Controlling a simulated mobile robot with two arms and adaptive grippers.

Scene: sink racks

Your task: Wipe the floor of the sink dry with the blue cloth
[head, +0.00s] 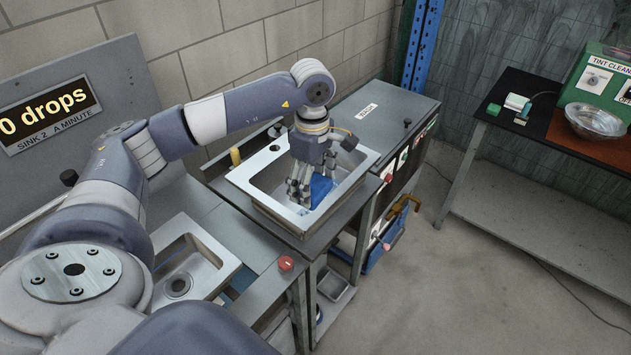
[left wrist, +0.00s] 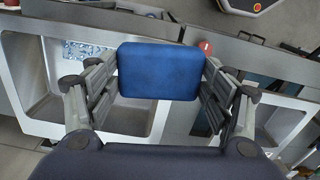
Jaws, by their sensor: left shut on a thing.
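The blue cloth (head: 321,187) is a thick pad between the fingers of my left gripper (head: 307,192). It fills the gap between the fingers in the left wrist view (left wrist: 160,70), and both finger sets press on its sides. In the head view the gripper hangs pointing down over the far metal sink (head: 262,211), within its rim. The left wrist view shows a basin (left wrist: 125,121) to the left of the cloth, with clear droplets (left wrist: 86,52) on its floor. I cannot tell whether the cloth touches the floor. My right gripper is not in view.
A yellow object (head: 236,157) stands behind the far sink. A grey cabinet top (head: 385,115) adjoins it. A side table holds a bowl (head: 593,121).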

